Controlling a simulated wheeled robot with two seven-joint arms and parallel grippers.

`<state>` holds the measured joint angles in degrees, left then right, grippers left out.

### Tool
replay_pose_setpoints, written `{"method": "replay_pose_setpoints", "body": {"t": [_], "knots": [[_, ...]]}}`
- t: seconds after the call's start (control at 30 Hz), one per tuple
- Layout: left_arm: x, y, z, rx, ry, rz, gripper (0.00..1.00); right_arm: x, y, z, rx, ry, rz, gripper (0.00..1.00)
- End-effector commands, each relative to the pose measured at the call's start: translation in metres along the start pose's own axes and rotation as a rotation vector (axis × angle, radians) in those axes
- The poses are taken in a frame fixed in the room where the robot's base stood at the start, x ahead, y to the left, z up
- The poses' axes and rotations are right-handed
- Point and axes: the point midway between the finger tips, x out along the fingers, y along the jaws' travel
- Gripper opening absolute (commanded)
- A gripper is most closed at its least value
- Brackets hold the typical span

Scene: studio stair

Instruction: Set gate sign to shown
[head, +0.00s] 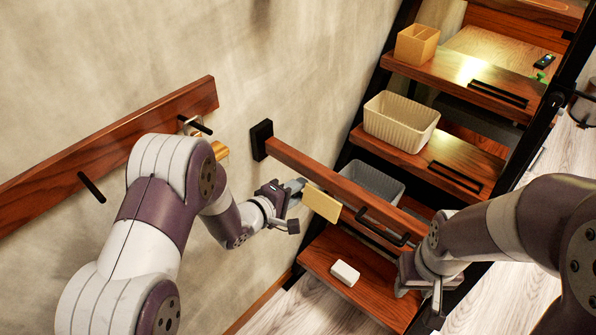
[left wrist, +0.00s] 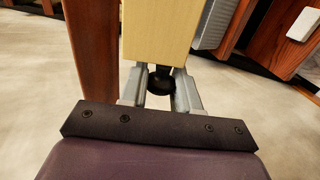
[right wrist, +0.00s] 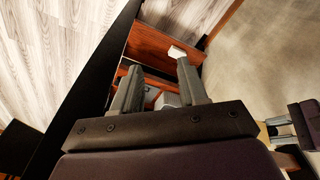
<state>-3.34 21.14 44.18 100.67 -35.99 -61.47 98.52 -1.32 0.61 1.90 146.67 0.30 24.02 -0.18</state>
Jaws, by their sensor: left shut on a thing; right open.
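The gate is a long wooden bar (head: 345,188) hinged at a black wall bracket (head: 262,140), with a black handle (head: 385,225) toward its far end. The gate sign, a plain pale-yellow plate (head: 321,203), hangs at the side of the bar; it also fills the top middle of the left wrist view (left wrist: 162,32). My left gripper (head: 297,188) is beside the sign, its fingers (left wrist: 160,88) shut on a small dark knob (left wrist: 160,80) at the sign's edge. My right gripper (head: 437,296) is open and empty near the lower steps; its spread fingers show in the right wrist view (right wrist: 158,82).
Wooden stairs (head: 455,78) rise at the right, with a wooden box (head: 416,44), a cream basket (head: 400,120) and a grey basket (head: 371,182). A white block (head: 344,273) lies on the lowest step. A wooden rail (head: 110,140) with dark pegs runs along the left wall.

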Motion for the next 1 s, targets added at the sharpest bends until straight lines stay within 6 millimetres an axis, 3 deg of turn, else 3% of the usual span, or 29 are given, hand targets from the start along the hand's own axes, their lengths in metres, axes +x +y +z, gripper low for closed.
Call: {"method": "replay_pose_setpoints", "body": {"t": [0.03, 0.1, 0.4, 0.63, 1.0], "knots": [[-0.005, 0.013, 0.0, -0.002, -0.001, -0.036, 0.01, -0.025, 0.0, -0.003, 0.0, 0.0, 0.0, 0.43], [-0.007, 0.012, 0.001, -0.002, -0.001, -0.086, 0.01, -0.04, 0.0, -0.005, 0.0, 0.0, 0.0, 0.43], [-0.012, 0.008, 0.0, -0.001, 0.0, -0.253, 0.01, -0.086, 0.0, -0.01, 0.0, 0.0, 0.0, 0.43], [-0.013, 0.004, 0.0, -0.001, 0.0, -0.315, 0.01, -0.099, 0.0, -0.012, 0.0, -0.001, 0.0, 0.43], [-0.012, 0.002, 0.0, -0.001, 0.0, -0.327, 0.01, -0.1, 0.0, -0.012, 0.0, -0.001, 0.0, 0.43]]}}
